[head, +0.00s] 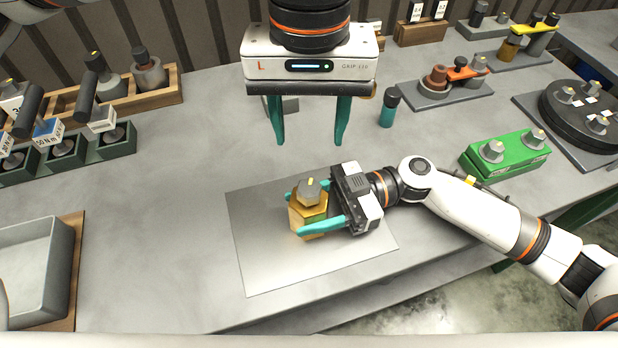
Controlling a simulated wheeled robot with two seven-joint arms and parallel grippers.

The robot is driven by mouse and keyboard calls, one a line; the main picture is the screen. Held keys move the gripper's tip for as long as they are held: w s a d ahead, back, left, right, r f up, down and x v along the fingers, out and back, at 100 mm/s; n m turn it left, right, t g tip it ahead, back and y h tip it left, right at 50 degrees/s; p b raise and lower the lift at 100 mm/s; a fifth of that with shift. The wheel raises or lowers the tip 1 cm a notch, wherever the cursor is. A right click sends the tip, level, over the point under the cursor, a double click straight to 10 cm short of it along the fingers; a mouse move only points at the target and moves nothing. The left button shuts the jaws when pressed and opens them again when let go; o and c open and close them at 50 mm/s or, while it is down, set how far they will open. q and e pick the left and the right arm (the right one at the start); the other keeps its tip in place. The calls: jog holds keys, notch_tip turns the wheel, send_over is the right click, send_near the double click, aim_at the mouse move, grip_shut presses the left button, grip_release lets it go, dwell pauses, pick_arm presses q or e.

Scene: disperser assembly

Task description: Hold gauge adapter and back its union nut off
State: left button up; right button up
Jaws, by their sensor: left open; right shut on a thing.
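The gauge adapter (308,217) is a brass-coloured hex body standing upright on the pale grey mat (265,270). A grey union nut (311,192) with a small yellow mark sits on its top. My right gripper (305,208) comes from the right, with its teal fingers shut around the adapter's body. My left gripper (310,142), labelled L, points down above and behind the adapter. Its two teal fingers are wide apart with nothing between them, clear of the nut.
A green block (505,156) with grey fittings stands at right, near a dark round flange (585,112). A small teal-and-black cylinder (389,107) stands behind the mat. Tool racks (115,150) and a grey tray (35,265) line the left. The bench left of the mat is clear.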

aim_at(309, 187)
pick_arm(q)
notch_tip(309, 187, down, 12)
jog(key=shift+r+m, duration=0.1)
jog(key=shift+m, duration=1)
jog(key=c, duration=1)
